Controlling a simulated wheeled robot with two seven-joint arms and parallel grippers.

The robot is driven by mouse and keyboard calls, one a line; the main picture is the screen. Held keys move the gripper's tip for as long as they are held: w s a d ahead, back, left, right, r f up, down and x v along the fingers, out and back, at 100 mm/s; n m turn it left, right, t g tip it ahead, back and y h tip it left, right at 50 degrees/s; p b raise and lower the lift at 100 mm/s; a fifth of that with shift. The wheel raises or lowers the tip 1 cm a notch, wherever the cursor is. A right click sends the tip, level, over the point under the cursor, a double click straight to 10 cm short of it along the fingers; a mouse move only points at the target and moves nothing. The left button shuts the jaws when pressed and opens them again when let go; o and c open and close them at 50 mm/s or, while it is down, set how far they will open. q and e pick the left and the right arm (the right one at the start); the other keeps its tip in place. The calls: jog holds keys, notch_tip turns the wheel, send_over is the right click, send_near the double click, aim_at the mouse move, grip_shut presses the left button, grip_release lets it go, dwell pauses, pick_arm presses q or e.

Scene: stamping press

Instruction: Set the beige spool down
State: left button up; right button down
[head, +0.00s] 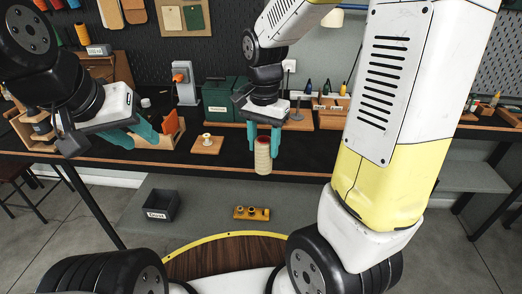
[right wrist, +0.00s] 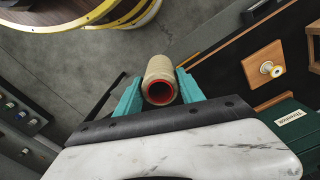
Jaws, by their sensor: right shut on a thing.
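The beige spool (head: 263,158) is a ribbed cylinder with a red-lined bore, held upright in the head view. My right gripper (head: 264,142) is shut on it, one teal finger on each side. In the right wrist view the spool (right wrist: 159,80) sits between the fingertips (right wrist: 158,88), with its red-rimmed end toward the camera. That view shows grey floor behind it and the table edge to its right. My left gripper (head: 140,136) is at the left above the table, its teal fingers apart and nothing visible between them.
A small wooden board (head: 207,149) with a white spool (head: 206,138) stands on the black table, left of the held spool. A green box (head: 222,98) stands behind. A dark bin (head: 160,205) and a yellow item (head: 251,213) are lower down.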

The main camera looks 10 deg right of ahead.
jog(key=shift+s+a+f, duration=0.15)
jog(key=shift+s+a, duration=0.05)
jog(key=shift+s, duration=0.2)
jog(key=shift+w+d+f, duration=0.85)
jog(key=shift+w, duration=1.6)
jog(key=shift+w+d+f, duration=0.85)
jog(key=shift+w, duration=1.55)
jog(key=shift+w+d+f, duration=0.85)
jog(key=shift+w, duration=1.6)
jog(key=shift+f, duration=0.2)
jog(key=c, duration=0.7)
grip_release()
